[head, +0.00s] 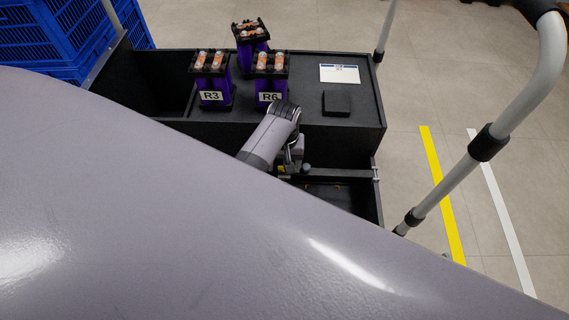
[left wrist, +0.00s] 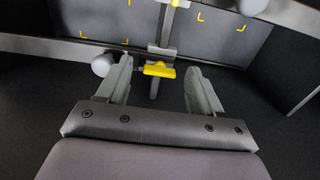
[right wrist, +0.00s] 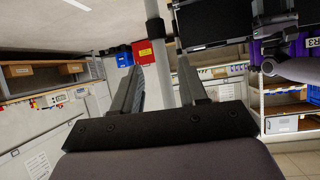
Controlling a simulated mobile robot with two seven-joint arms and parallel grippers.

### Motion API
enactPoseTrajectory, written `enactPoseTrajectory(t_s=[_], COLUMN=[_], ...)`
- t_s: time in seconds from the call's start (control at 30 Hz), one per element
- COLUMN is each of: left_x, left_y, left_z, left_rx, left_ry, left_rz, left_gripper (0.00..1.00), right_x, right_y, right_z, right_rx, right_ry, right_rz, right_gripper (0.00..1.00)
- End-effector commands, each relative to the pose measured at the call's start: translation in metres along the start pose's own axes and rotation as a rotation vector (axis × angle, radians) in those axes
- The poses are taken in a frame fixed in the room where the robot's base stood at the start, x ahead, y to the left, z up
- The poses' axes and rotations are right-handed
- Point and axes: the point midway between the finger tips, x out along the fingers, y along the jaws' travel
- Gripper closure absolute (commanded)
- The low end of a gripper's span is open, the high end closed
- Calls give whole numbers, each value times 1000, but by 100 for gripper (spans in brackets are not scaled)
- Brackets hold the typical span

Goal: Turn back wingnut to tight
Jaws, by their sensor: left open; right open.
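A yellow wingnut (left wrist: 160,70) sits on a grey metal clamp in the left wrist view, its wings lying roughly crosswise. My left gripper (left wrist: 159,65) is open, with one finger on each side of this wingnut and a gap to both. Another yellow piece (left wrist: 180,3) shows at the top edge, cut off by the frame; I cannot tell if it is a second wingnut. In the head view, my arm (head: 270,135) reaches down by the clamp at the box's front, and hides most of it. My right gripper (right wrist: 158,66) is open and empty, away from the clamp.
Purple units marked R3 (head: 211,90) and R6 (head: 269,92), and a third behind (head: 250,40), stand on the black cart top (head: 310,65). A white card (head: 339,73) and black block (head: 336,103) lie right. A cart handle (head: 490,140) rises right. Blue crates (head: 60,35) stand left.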

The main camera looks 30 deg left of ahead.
Motion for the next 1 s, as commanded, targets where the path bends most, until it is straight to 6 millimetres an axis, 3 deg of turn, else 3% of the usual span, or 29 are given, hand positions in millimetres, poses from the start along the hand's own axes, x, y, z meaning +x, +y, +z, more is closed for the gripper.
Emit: enactPoseTrajectory(t_s=[0.17,0.37,0.73,1.0], left_x=[-1,-1,-3,-5], left_y=[0,0,0,-1], left_z=[0,0,-1,-2], left_rx=[0,0,46,219], left_ry=[1,1,2,2], left_rz=[0,0,-1,-3], left_gripper=[34,90,90,90], right_x=[0,0,-3,-8], right_y=[0,0,1,11], right_z=[-1,-1,-4,-1], right_rx=[-1,-1,2,18], right_ry=[1,1,-2,-32], right_rz=[-1,-1,2,25], right_gripper=[57,57,57,57])
